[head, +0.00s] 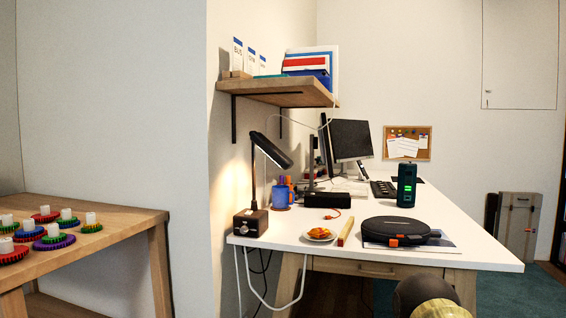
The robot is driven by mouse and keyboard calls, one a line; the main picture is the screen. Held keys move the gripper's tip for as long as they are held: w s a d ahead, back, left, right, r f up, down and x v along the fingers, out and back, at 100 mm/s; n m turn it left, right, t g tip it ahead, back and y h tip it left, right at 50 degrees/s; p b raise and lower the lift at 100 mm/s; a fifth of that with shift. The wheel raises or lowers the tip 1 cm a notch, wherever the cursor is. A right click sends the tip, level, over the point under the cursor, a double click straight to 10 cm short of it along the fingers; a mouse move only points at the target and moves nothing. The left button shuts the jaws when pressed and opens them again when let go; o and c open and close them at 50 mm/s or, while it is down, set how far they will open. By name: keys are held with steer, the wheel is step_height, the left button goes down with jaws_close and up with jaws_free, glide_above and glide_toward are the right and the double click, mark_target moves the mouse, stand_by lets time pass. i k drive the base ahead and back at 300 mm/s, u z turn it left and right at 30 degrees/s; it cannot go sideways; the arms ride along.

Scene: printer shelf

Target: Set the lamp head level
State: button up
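The lamp stands at the near left corner of the white desk. Its brown block base (250,222) carries a thin upright stem (253,178). The dark lamp head (271,150) sits at the top and is tilted, its left end higher and its right end lower. A lit strip shows along its underside, and light falls on the wall behind. Nothing touches the head. My gripper cannot be made out; only a dark, rounded part with a yellowish end, likely of my arm, shows at the bottom edge, well right of the lamp.
A wall shelf (280,93) hangs above the lamp. On the white desk (470,250) are a blue mug (281,196), a plate of food (320,234), a round black case (396,231), a dark green cylinder (407,186) and a monitor (350,140). A wooden table (120,222) with colored gears stands left.

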mark_target(266, 146)
steer(key=k, duration=0.25)
steer(key=z, duration=0.9)
steer(key=i, duration=0.75)
steer(key=u, duration=1.1)
